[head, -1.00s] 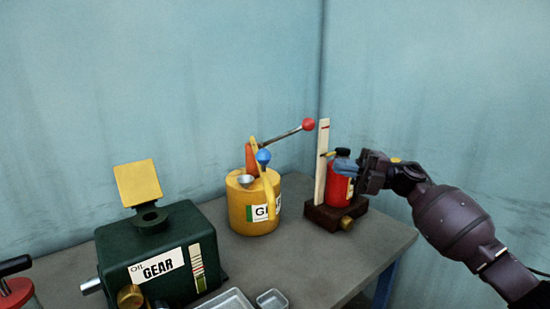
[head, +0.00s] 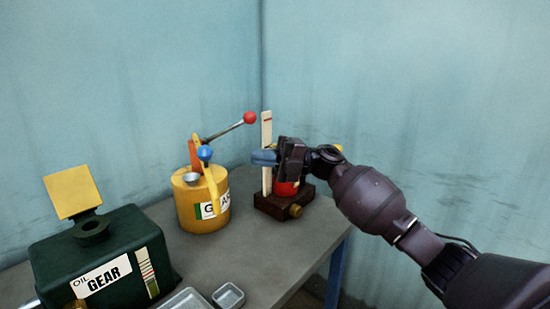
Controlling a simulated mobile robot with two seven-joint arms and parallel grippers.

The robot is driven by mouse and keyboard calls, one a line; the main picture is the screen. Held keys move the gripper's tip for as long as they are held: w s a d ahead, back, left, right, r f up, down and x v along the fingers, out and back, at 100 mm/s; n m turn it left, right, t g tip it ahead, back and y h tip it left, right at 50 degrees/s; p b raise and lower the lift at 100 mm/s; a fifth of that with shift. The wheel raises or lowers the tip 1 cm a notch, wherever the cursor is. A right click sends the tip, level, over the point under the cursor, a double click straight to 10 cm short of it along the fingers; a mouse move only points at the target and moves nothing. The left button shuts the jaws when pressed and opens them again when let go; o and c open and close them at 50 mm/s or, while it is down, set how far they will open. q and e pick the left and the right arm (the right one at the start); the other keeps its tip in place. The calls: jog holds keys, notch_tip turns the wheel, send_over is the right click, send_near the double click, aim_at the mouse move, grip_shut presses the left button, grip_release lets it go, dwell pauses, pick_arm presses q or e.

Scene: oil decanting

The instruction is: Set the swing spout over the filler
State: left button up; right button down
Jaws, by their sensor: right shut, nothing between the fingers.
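A yellow can (head: 187,210) with a label stands on the bench. An orange post rises from it, with a red-knobbed lever (head: 226,131) pointing up right. A yellow arm (head: 212,184) with a blue knob (head: 205,153) runs down its front, beside a small metal cup (head: 192,179). I cannot tell for sure which part is the swing spout. The green GEAR box (head: 128,232) has a round filler neck (head: 91,231) with a yellow flap (head: 72,192) raised behind it. My left gripper is out of view.
A red container (head: 286,188), mostly hidden by my right gripper, stands on a dark wooden base (head: 270,207) beside the pale strip (head: 266,126). Small trays (head: 228,296) lie at the bench front. Bare bench (head: 245,240) lies between can and front edge.

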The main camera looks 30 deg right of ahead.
send_near(202, 156)
jog(key=w+a, duration=0.3)
jog(key=shift+a+r, duration=0.45)
jog(key=shift+a, duration=0.35)
jog(key=shift+a, duration=0.1)
